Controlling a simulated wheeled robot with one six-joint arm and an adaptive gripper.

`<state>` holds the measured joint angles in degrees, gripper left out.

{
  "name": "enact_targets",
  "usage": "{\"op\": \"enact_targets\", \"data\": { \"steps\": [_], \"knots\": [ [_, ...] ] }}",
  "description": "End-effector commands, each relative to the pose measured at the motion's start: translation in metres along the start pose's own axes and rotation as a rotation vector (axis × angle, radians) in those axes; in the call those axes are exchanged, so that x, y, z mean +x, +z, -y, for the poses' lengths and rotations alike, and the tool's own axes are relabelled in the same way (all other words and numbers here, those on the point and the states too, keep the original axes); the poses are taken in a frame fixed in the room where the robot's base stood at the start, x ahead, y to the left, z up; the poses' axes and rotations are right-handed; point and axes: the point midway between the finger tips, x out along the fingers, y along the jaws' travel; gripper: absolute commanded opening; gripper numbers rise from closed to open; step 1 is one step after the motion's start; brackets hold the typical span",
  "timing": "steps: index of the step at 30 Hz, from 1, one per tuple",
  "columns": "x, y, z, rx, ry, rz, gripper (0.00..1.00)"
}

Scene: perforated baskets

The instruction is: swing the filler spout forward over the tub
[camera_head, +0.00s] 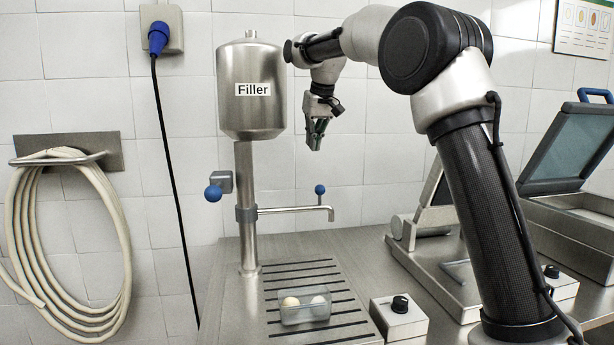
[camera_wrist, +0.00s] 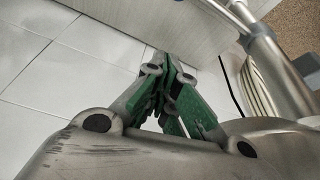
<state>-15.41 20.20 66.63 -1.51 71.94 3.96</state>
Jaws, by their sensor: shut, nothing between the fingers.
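The filler (camera_head: 252,110) is a steel tank labelled "Filler" on an upright post. Its spout (camera_head: 292,209) is a thin pipe that points right from a grey collar on the post, with its end bent down and a blue knob (camera_head: 320,189) on top. The clear tub (camera_head: 304,311) stands on the slatted grate in front of the post and holds pale round pieces. The spout is not above the tub. My gripper (camera_head: 315,140) is shut and empty, pointing down above the spout's end, right of the tank. Its green-padded fingers (camera_wrist: 172,75) meet in the wrist view.
A blue-knobbed lever (camera_head: 213,191) sticks out left of the post. A control box with a black knob (camera_head: 399,315) stands right of the tub. Machines with raised lids (camera_head: 570,150) stand at right. A coiled hose (camera_head: 60,230) hangs on the left wall.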

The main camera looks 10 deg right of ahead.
Motion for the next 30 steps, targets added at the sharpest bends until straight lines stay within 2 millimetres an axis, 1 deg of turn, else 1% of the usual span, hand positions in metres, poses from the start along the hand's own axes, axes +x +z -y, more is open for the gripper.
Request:
{"op": "enact_targets", "data": {
  "steps": [2,10,14,17,27,29,30],
  "knots": [
    [0.002,0.005,-0.001,0.005,0.001,0.019,0.00],
    [0.003,0.005,-0.001,0.007,0.001,0.019,0.00],
    [0.010,0.005,-0.001,0.007,0.001,0.020,0.00],
    [0.023,0.006,-0.001,0.007,0.001,0.022,0.00],
    [0.095,0.008,-0.001,0.007,0.002,0.022,0.00],
    [0.106,0.008,-0.001,0.007,0.001,0.021,0.00],
    [0.100,0.016,-0.001,0.006,0.001,0.018,0.00]
  ]
}}
